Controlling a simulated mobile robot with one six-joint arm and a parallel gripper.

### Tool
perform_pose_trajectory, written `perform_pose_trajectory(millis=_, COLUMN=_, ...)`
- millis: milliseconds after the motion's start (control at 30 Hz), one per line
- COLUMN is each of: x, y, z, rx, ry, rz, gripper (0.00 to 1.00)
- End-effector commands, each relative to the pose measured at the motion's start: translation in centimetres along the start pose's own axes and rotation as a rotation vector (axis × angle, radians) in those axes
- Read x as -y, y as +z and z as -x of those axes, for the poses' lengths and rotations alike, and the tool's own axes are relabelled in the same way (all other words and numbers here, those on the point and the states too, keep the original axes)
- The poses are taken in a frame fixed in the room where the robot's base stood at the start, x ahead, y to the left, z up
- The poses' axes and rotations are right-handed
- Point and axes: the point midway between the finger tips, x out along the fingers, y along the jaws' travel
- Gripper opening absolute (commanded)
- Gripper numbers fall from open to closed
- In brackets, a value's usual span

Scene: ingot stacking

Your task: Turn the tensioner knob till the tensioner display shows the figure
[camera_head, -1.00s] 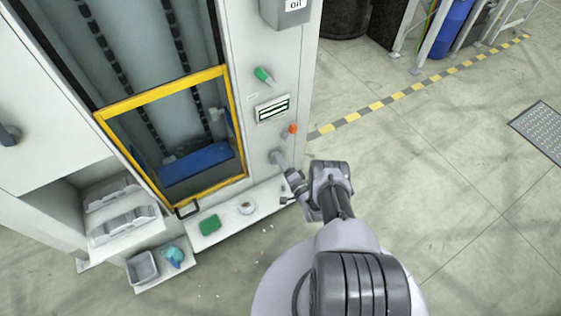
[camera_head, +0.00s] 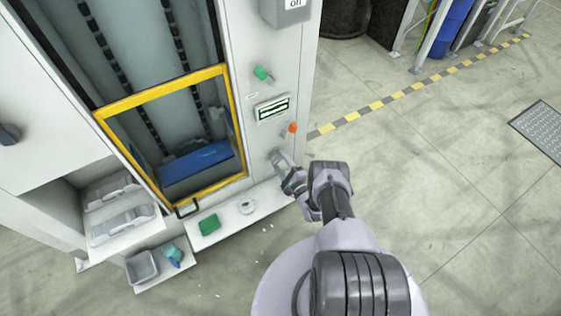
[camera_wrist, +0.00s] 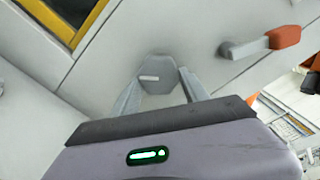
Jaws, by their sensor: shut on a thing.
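The line lies nearly level in the wrist view. My gripper (camera_wrist: 158,84) has one finger on each side of the knob and is shut on it. In the head view my gripper (camera_head: 280,160) reaches the panel below the orange-tipped lever, and the fingers largely hide the knob. A display (camera_head: 272,108) with a light face and dark lines sits above on the same panel. Its figures are too small to read.
The orange-tipped lever (camera_wrist: 284,37) is close at the right of the knob. A yellow-framed window (camera_head: 240,135) is at the left. A white ledge (camera_head: 225,232) below holds a green pad and a white ring.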

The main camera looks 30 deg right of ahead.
Motion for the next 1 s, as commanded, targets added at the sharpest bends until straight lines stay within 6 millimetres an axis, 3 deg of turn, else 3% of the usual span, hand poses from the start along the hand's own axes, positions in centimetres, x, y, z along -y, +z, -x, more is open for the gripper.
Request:
perform_pose_trajectory(millis=667, x=-0.05, y=-0.05, z=0.03, rx=-0.002, ry=0.000, rz=-0.050, gripper=0.12)
perform_pose_trajectory(millis=700, x=-0.06, y=-0.06, z=0.03, rx=-0.002, ry=0.000, rz=-0.050, gripper=0.60)
perform_pose_trajectory(millis=800, x=-0.05, y=-0.04, z=0.03, rx=-0.002, ry=0.000, rz=-0.050, gripper=0.75)
perform_pose_trajectory(millis=1000, x=-0.04, y=-0.03, z=0.01, rx=-0.001, ry=0.000, rz=-0.049, gripper=0.75)
